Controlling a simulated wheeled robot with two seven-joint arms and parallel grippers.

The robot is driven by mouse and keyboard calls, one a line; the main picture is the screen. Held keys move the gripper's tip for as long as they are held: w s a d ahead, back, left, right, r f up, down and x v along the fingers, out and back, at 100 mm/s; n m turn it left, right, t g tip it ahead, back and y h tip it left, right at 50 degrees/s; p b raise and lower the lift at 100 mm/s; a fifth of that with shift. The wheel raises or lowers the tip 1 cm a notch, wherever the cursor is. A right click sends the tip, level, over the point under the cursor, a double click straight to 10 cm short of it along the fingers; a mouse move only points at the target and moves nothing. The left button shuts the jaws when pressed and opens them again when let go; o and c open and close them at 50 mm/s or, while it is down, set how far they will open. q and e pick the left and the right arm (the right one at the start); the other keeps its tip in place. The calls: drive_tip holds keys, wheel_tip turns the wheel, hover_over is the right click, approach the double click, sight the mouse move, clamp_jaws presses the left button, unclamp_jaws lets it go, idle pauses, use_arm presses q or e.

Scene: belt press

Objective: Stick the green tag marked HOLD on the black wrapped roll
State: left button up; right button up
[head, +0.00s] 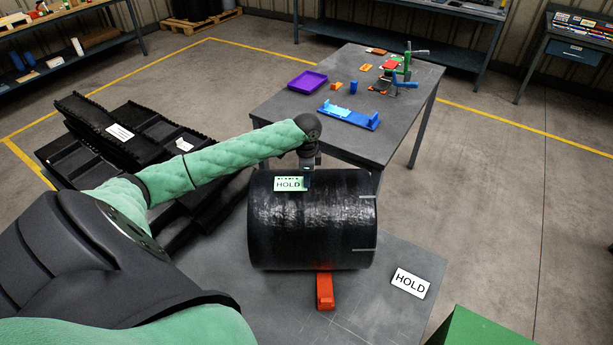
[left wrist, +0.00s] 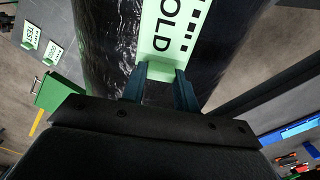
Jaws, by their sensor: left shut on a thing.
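The black wrapped roll (head: 315,225) lies on its side on the grey near table and has a shiny film surface. The green tag marked HOLD (head: 289,184) is over the upper left of the roll. My left gripper (head: 307,182) is at the top of the roll, beside the tag. In the left wrist view its fingers (left wrist: 160,78) are shut on the near edge of the green tag (left wrist: 172,28), whose printed face shows with the dark roll behind it. I cannot tell whether the tag touches the film. My right gripper is not in view.
A white tag marked HOLD (head: 410,283) lies on the near table (head: 375,318), right of the roll. A red block (head: 325,290) sits at the roll's front. A green box (head: 482,330) is at bottom right. The far table (head: 290,100) carries a purple tray (head: 307,80) and small parts.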

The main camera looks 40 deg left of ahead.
use_arm(q)
drive_tip(key=shift+p, duration=0.35)
idle(0.7)
drive_tip(key=o, duration=1)
drive_tip(key=shift+r, duration=0.1)
